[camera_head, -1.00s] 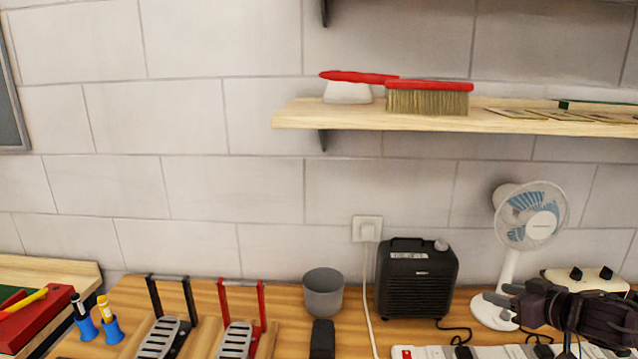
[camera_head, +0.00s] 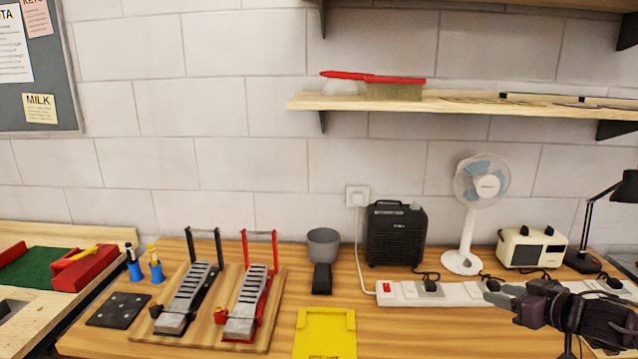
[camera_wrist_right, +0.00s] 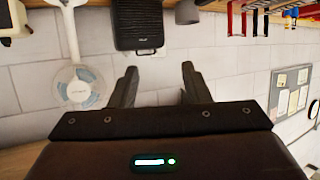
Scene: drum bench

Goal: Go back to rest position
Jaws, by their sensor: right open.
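My right gripper (camera_head: 488,293) is at the lower right in the head view, over the right part of the wooden bench (camera_head: 375,325) in the picture, in front of the white power strip. In the right wrist view its two fingers (camera_wrist_right: 158,88) stand apart with nothing between them; that view is upside down and faces the wall, the black speaker-like box (camera_wrist_right: 137,22) and the fan (camera_wrist_right: 78,88). My left gripper is in neither view.
The bench holds two drum pedals (camera_head: 187,300) on a board, a yellow tray (camera_head: 325,335), a grey cup (camera_head: 323,246), the power strip (camera_head: 455,293), a cream radio-like box (camera_head: 531,249) and a black lamp (camera_head: 586,225). A shelf (camera_head: 340,103) with a red brush hangs above.

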